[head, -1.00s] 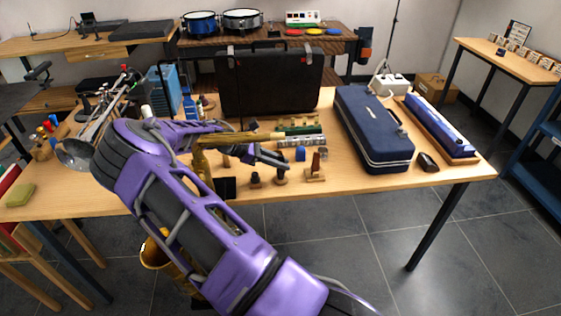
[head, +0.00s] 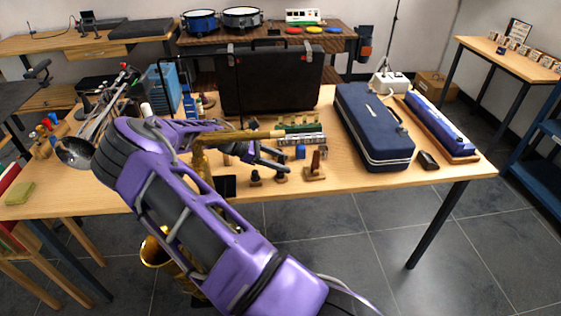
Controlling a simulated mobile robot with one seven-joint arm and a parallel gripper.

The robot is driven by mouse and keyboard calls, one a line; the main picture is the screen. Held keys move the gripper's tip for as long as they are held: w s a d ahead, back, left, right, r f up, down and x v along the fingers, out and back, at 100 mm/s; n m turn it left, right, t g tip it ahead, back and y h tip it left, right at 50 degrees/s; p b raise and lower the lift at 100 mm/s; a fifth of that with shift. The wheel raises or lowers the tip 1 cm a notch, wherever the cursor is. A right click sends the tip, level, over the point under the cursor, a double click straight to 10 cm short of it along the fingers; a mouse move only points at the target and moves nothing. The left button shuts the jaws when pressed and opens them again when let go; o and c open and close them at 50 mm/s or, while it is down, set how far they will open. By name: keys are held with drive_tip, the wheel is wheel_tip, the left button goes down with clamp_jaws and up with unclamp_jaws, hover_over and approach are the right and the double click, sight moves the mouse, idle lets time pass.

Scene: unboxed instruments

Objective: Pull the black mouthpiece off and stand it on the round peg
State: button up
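My gripper (head: 285,161) is at the end of my purple arm, above the front middle of the table. Its dark fingers look apart, with a gap between them. The brass instrument's gold tube (head: 232,136) runs just above and behind the gripper and ends in a tan tip (head: 277,133). Its gold bell (head: 153,252) hangs low, partly behind my arm. A wooden stand with an upright brown round peg (head: 315,162) is just right of my fingertips, apart from them. I cannot pick out the black mouthpiece with certainty; the fingers may hide it.
Small dark pieces on bases (head: 255,177) stand below my gripper. A blue block (head: 300,152) and a green-and-silver item (head: 300,138) lie behind. A black case (head: 268,80) stands at the back. A navy case (head: 374,128) and a black mouse (head: 428,160) are right. The front right is clear.

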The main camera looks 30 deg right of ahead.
drive_tip(key=v, duration=0.7)
drive_tip(key=shift+w+a+r, duration=0.15)
drive_tip(key=shift+a+r, duration=0.05)
idle(0.5)
